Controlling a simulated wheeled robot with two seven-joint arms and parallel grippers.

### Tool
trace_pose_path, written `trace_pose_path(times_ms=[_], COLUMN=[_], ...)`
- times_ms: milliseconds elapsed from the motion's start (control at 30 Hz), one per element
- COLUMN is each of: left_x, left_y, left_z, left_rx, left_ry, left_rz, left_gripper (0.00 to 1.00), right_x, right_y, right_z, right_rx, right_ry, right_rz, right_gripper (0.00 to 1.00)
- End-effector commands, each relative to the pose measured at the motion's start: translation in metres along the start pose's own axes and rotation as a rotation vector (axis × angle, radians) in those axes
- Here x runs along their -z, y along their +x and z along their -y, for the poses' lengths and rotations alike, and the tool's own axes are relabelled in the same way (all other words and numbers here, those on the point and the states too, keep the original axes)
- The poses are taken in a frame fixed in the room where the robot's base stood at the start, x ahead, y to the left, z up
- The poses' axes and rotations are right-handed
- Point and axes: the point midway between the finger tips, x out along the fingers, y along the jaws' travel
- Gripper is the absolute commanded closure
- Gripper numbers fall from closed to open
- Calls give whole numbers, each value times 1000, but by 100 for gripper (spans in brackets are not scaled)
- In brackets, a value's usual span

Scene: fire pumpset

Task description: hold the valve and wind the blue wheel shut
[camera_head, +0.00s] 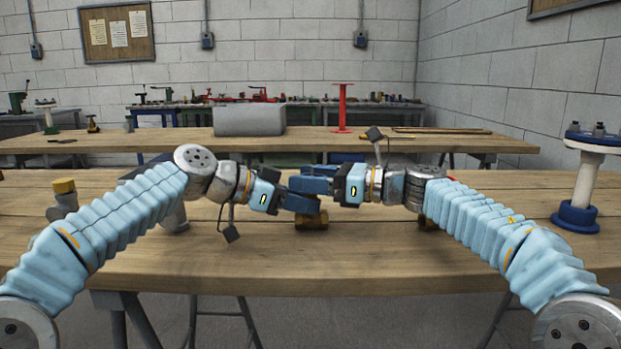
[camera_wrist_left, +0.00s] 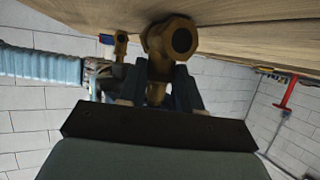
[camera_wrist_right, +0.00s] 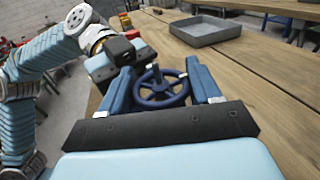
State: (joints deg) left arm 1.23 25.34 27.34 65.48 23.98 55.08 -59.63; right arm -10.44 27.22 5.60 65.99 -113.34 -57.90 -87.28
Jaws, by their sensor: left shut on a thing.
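A brass valve (camera_head: 312,221) stands on the near wooden bench, its upper part hidden by my grippers. In the left wrist view the brass valve body (camera_wrist_left: 160,62) lies between the fingers of my left gripper (camera_head: 304,203), which is shut on it. The valve's blue spoked wheel (camera_wrist_right: 161,88) shows in the right wrist view. My right gripper (camera_head: 314,180) is just above the left one, its fingers apart on either side of the wheel. I cannot tell whether they touch the rim.
A flanged white pipe with a blue base (camera_head: 577,217) stands at the bench's right, and a yellow-capped fitting (camera_head: 64,188) at the left. A grey tray (camera_wrist_right: 205,31) lies nearby. The front bench strip is clear.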

Motion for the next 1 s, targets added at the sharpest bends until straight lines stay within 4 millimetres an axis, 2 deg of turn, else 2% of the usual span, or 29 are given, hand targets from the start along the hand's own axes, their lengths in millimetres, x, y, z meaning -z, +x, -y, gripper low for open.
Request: trace_pose_path(times_ms=[33,100,133,267,700,1000], left_x=[1,1,1,1,1,1], left_y=[0,0,0,0,0,0], left_z=[0,0,0,-1,-1,-1], left_rx=[0,0,0,0,-3,-3], left_ry=[1,1,1,1,2,2], left_rz=[-2,-2,-2,-2,-1,0], left_gripper=[100,100,100,100,100,100], right_x=[0,0,0,-2,-1,-1], right_y=[0,0,0,0,0,-1], right_z=[0,0,0,0,0,2], right_rx=[1,2,2,28,394,422], right_ry=[0,0,0,0,3,3], right_rz=[0,0,0,2,3,1], right_gripper=[56,66,68,68,68,68])
